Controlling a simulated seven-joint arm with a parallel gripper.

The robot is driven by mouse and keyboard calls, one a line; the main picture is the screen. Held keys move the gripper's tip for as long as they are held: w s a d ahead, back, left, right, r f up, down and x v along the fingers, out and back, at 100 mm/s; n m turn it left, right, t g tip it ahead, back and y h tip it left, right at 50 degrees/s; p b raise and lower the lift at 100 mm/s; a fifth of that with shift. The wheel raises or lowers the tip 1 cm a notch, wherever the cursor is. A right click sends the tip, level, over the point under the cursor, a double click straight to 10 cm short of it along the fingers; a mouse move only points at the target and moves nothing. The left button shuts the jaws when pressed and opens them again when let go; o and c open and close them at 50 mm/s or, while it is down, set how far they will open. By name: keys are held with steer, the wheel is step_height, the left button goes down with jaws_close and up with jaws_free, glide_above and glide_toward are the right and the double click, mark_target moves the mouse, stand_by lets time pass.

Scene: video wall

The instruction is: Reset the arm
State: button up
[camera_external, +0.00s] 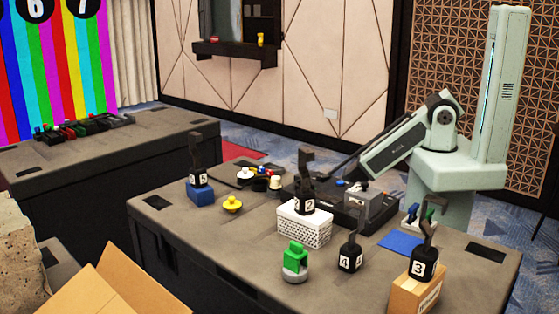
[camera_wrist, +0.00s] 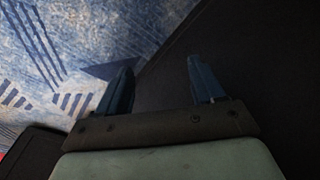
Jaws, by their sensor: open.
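My arm (camera_external: 395,145) reaches left and down from its pale green base at the right, along the far side of the grey table (camera_external: 210,245). Its end is hard to make out in the external view, behind the things on the table. In the wrist view, my gripper (camera_wrist: 158,68) has its two dark blue fingers well apart with nothing between them. Beyond the fingers are blue patterned carpet (camera_wrist: 60,60) and a large dark surface (camera_wrist: 250,80).
Black numbered pieces stand on a blue block (camera_external: 201,194), a white box (camera_external: 303,228), a wooden block (camera_external: 408,295) and the bare table. An open cardboard box (camera_external: 125,285) is at lower left.

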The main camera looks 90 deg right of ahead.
steer(key=s+a+r+g, duration=0.1)
steer(key=s+a+g, duration=0.1)
steer(key=s, duration=0.5)
steer(key=s+a+r+g, duration=0.2)
steer(key=s+a, duration=0.3)
steer(key=s, duration=0.2)
steer(key=s+a+r+g+h, duration=0.1)
steer(key=s+a+r+g, duration=0.1)
steer(key=s+a, duration=0.2)
steer(key=s, duration=0.3)
steer(key=shift+s+r+m+g, duration=0.25)
steer(key=shift+s+m+g, duration=0.05)
steer(key=shift+s+m, duration=0.1)
